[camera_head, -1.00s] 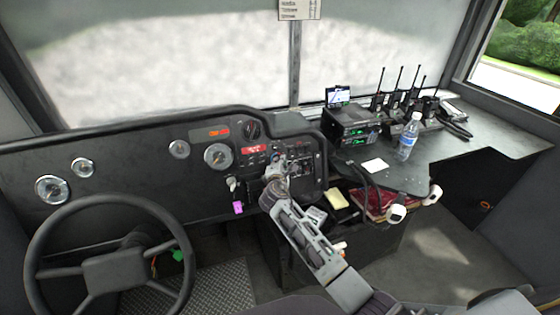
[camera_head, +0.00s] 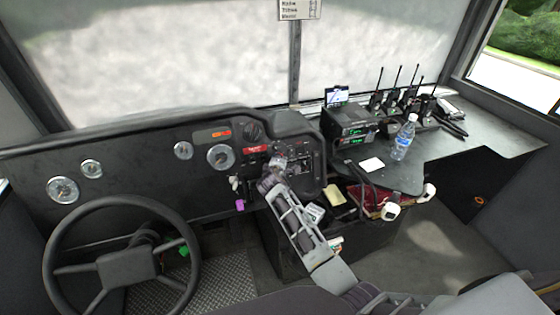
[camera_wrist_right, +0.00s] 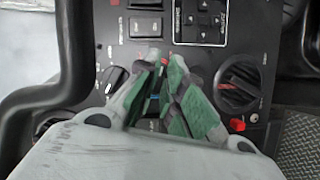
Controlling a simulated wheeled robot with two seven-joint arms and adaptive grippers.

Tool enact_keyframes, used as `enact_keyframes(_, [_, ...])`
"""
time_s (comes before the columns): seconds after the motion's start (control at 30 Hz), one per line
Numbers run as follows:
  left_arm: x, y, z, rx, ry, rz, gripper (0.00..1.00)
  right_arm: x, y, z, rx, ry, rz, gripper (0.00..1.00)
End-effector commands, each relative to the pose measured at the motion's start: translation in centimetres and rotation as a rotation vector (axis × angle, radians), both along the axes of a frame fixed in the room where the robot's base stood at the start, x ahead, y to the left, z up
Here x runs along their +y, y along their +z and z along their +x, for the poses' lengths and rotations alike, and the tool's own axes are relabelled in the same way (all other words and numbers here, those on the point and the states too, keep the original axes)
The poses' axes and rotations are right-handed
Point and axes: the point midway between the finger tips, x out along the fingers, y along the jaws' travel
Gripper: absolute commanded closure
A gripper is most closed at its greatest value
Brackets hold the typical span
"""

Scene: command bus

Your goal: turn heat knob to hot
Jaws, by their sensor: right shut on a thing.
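My right gripper (camera_head: 278,163) is at the dashboard's control panel (camera_head: 300,156), right of the round gauges. In the right wrist view its green-padded fingers (camera_wrist_right: 166,62) are closed together at the panel, on a knob that they mostly hide. A small red mark and a blue mark show by the fingers. A black knob (camera_wrist_right: 113,82) is to their left, and a larger knob (camera_wrist_right: 239,88) with red marks is to their right. I cannot read which knob is labelled heat. My left gripper is not in view.
The steering wheel (camera_head: 195,252) is at left. A purple tag (camera_head: 240,205) hangs left of my arm. On the right ledge stand a radio unit (camera_head: 348,122), a water bottle (camera_head: 404,138) and several handheld radios. A yellow pad (camera_head: 334,195) lies below the panel.

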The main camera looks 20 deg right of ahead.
Motion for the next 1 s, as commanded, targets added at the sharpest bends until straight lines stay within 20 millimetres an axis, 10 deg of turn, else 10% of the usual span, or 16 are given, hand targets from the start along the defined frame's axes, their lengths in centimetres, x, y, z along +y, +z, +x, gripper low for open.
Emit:
enact_keyframes(0.43, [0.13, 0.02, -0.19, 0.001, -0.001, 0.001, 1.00, -0.36, 0.43, 0.20, -0.008, -0.008, 0.009, 1.00])
enact_keyframes(0.63, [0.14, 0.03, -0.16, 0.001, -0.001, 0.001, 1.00, -0.33, 0.33, 0.16, -0.006, -0.007, 0.009, 0.69])
enact_keyframes(1.0, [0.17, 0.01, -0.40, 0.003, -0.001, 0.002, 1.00, -0.12, 0.07, 0.03, -0.001, -0.005, 0.010, 0.69])
